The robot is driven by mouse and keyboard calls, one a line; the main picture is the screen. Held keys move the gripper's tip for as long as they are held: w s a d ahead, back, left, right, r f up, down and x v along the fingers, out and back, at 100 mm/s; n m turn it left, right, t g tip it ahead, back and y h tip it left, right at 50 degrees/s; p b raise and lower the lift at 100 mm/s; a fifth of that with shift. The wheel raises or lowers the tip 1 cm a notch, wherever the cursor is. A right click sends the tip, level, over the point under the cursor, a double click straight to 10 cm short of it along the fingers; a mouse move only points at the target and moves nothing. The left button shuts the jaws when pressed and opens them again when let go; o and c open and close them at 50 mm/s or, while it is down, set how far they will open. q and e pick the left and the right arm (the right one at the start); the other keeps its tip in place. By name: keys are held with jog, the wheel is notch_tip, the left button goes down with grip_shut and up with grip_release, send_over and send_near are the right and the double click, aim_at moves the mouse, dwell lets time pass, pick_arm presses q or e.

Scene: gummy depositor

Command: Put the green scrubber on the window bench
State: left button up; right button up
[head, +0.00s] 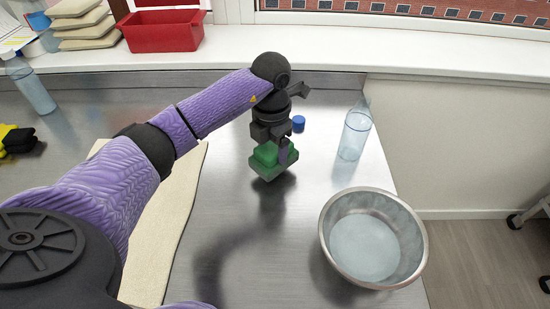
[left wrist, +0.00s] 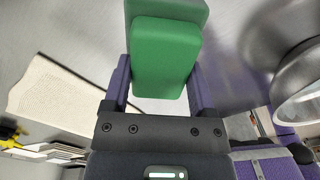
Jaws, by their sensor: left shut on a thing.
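The green scrubber (head: 268,163) is a green block with a wider base. My left gripper (head: 283,150) is shut on it and holds it over the steel table (head: 230,225); a dark shadow lies below it. In the left wrist view the scrubber (left wrist: 165,60) sits between the two purple fingers of my left gripper (left wrist: 162,90). The window bench (head: 330,48) is the white ledge along the back, beyond the table. My right gripper shows in neither view.
A red bin (head: 163,32) and stacked beige pads (head: 85,22) stand on the bench's left part. On the table are a steel bowl (head: 335,235), a clear bottle (head: 355,135), a blue cap (head: 298,123) and a beige cloth (head: 165,225). The bench's middle and right are clear.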

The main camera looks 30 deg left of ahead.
aim_at(272, 146)
pick_arm(q)
jog(key=shift+f, duration=1.3)
jog(key=shift+f+b, duration=0.15)
jog(key=shift+b, duration=0.15)
jog(key=o, duration=1.1)
jog(key=shift+r, duration=0.2)
notch_tip(272, 146, up, 12)
jog(key=p, duration=0.3)
